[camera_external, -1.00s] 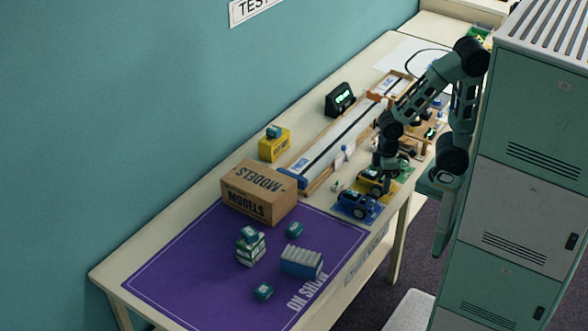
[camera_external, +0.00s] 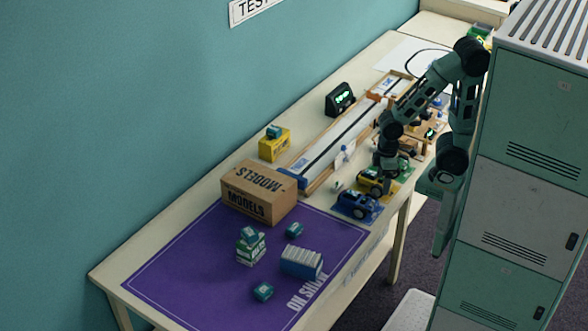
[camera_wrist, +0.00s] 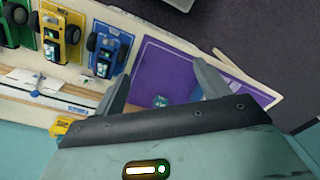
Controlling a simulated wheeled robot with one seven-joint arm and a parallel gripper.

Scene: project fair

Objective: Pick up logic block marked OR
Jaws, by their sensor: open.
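Several small teal blocks with pale labels are in the external view, and I cannot read which is marked OR. One block (camera_external: 273,131) sits on a yellow box. One block (camera_external: 249,234) is on top of a small white-and-green stack. Two lie on the purple mat, one at the back (camera_external: 294,230) and one at the front (camera_external: 263,291). My gripper (camera_external: 388,168) is above the table near the toy cars, well away from the mat blocks. In the wrist view my gripper (camera_wrist: 159,72) is open and empty. A teal block (camera_wrist: 160,101) shows beyond the fingers.
A cardboard MODELS box (camera_external: 259,192) stands at the mat's back edge. A grey-blue ribbed block (camera_external: 301,262) is on the purple mat (camera_external: 180,270). A long track (camera_external: 335,142), a black display (camera_external: 340,99) and toy cars (camera_external: 357,205) fill the table's far part. Lockers stand at right.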

